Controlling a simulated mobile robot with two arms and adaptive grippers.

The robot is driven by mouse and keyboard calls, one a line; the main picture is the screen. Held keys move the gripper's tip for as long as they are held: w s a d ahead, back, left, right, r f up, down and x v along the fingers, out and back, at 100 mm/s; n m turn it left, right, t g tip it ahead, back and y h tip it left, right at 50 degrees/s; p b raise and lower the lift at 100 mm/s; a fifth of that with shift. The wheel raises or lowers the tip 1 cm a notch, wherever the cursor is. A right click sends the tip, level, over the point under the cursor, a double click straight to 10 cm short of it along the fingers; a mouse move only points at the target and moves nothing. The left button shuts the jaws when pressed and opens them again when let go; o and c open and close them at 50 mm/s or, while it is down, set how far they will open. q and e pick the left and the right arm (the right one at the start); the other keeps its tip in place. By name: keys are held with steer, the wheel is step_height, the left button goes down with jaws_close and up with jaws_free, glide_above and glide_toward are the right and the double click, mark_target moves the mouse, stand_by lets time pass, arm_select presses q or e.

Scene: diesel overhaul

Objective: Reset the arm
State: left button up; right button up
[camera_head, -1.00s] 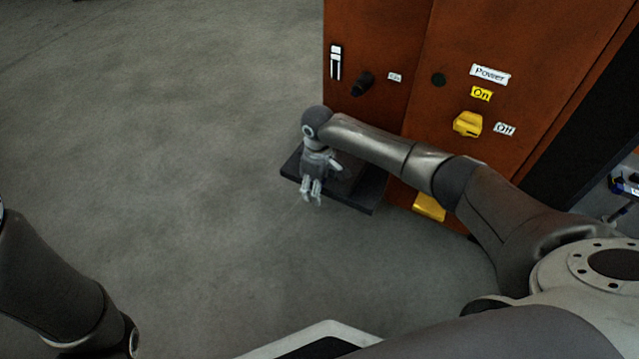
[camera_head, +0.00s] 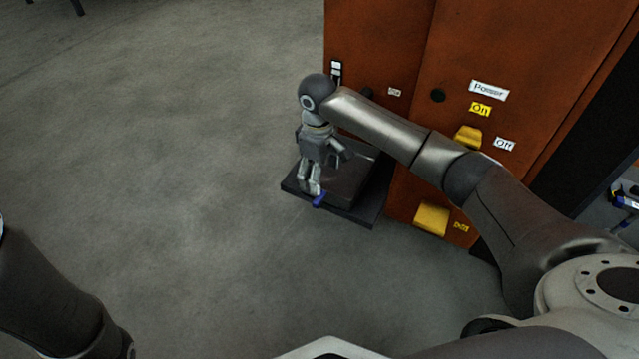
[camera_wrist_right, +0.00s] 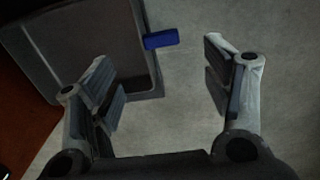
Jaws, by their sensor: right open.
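My right gripper (camera_head: 311,190) hangs fingers down over the near left part of a dark tray or shelf (camera_head: 362,212) at the orange cabinet's foot. In the right wrist view my right gripper (camera_wrist_right: 165,85) is open, with its two fingers wide apart and nothing held. A small blue piece (camera_wrist_right: 161,39) at the shelf's edge shows between and beyond the fingers; it also shows beside the fingertips in the head view (camera_head: 319,200). My left arm shows at the lower left, but its gripper is out of view.
The orange cabinet (camera_head: 400,60) carries a yellow power switch (camera_head: 468,136), a dark knob (camera_head: 438,95) and labels. A yellow block (camera_head: 431,218) sits low on its front. The grey floor (camera_head: 150,150) to the left is clear.

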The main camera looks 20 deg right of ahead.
steer(key=shift+r, duration=0.5)
